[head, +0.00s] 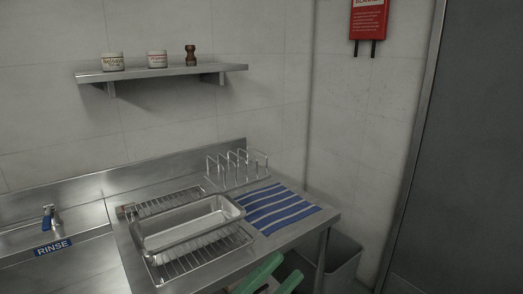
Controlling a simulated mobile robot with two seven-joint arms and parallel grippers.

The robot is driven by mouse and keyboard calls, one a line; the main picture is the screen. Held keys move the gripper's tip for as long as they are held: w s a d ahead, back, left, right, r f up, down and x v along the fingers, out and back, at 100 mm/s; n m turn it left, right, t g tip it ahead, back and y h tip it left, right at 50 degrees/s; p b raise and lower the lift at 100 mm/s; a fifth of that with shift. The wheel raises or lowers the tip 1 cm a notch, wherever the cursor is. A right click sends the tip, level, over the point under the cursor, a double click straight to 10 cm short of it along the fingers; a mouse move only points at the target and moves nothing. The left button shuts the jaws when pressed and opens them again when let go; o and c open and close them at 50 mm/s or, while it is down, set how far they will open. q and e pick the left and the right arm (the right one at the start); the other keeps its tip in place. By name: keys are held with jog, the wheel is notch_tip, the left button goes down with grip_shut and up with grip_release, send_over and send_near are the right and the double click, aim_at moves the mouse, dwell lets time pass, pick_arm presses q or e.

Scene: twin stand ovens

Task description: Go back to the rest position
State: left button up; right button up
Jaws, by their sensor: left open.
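My left gripper (274,274) shows only in part at the bottom edge of the head view, as green pieces in front of the steel bench (278,245). It is open, and nothing shows between its fingers. The rest of it and its arm are cut off by the frame. My right gripper is not in view.
On the bench a metal loaf-shaped pan (190,232) sits on a wire rack (215,256). Behind are another rack (165,203) and a wire stand (237,170). A blue striped cloth (278,208) lies right. A grey bin (342,262) stands beyond the bench's right end.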

pick_arm(q)
jog(key=a+f+n+t+y, duration=0.1)
jog(key=a+f+n+y, duration=0.4)
jog(key=f, duration=0.3)
jog(key=w+a+f+n+t+y+p, duration=0.1)
jog(key=a+f+n+y, duration=0.2)
jog(key=f+n+y, duration=0.3)
jog(key=a+f+n+t+y, duration=0.1)
jog(key=a+f+n+y, duration=0.3)
jog(key=f+n, duration=0.4)
jog(key=s+a+f+n+g+y, duration=0.2)
jog(key=s+a+f+g, duration=0.1)
jog(key=s+f, duration=0.3)
jog(key=s+a+f+n+g+y, duration=0.1)
jog(key=s+a+f+n+g, duration=0.2)
jog(key=s+f, duration=0.4)
notch_tip(320, 180, down, 4)
jog(key=shift+s+a+f+g+y+p, duration=0.15)
jog(key=shift+s+a+g+y+p, duration=0.2)
jog(key=shift+a, duration=0.25)
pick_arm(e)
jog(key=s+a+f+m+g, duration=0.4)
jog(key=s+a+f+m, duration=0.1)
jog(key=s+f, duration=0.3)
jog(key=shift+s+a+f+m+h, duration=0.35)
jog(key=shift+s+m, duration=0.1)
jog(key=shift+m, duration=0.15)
